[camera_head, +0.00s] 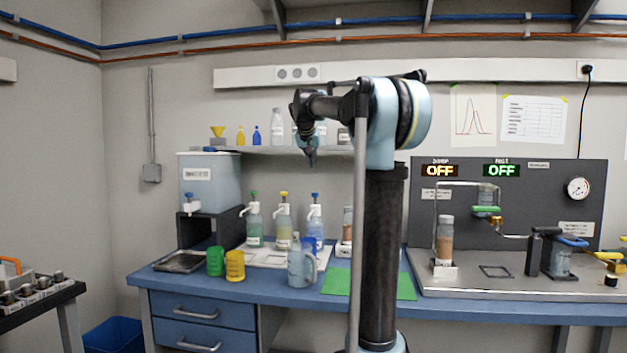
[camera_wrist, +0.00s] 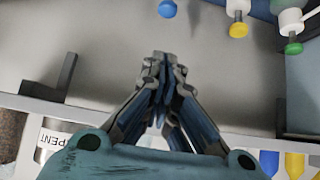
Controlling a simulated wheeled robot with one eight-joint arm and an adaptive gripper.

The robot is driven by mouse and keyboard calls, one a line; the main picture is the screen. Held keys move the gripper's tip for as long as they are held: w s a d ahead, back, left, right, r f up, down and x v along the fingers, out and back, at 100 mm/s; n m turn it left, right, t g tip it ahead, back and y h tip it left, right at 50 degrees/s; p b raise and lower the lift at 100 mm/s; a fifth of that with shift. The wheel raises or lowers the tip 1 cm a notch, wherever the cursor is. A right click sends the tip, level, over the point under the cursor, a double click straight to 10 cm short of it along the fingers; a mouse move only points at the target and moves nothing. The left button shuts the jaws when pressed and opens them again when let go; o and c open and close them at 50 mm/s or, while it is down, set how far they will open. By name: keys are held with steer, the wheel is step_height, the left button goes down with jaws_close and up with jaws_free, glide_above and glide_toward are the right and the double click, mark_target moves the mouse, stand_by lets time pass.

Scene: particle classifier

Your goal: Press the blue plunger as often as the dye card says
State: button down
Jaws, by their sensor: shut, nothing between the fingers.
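Three pump bottles stand on a white tray on the bench in the head view. The right one has the blue plunger (camera_head: 315,196), which also shows at the top of the wrist view (camera_wrist: 167,8). Beside it are the yellow plunger (camera_head: 284,194) and the green plunger (camera_head: 254,194). My gripper (camera_head: 312,162) is shut and empty, pointing down, above the blue plunger in the picture and apart from it. Its closed fingers (camera_wrist: 161,68) show in the wrist view. I cannot pick out a dye card with readable writing.
A pale jug (camera_head: 300,268), a green cup (camera_head: 215,261) and a yellow cup (camera_head: 235,266) stand in front of the bottles. A green mat (camera_head: 338,281) lies to the right, partly behind my arm. A shelf (camera_head: 255,150) with small bottles runs behind my gripper.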

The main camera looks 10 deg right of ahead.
steer(key=x, duration=0.9)
steer(key=shift+w+f, duration=0.15)
steer(key=shift+f, duration=0.05)
step_height(320, 180, down, 3)
steer(key=shift+f, duration=0.55)
steer(key=shift+f, duration=1.4)
steer(key=shift+d, duration=0.1)
step_height(320, 180, up, 5)
steer(key=shift+f, duration=0.25)
steer(key=v, duration=0.9)
steer(key=shift+s+r, duration=0.15)
steer(key=shift+s, duration=0.1)
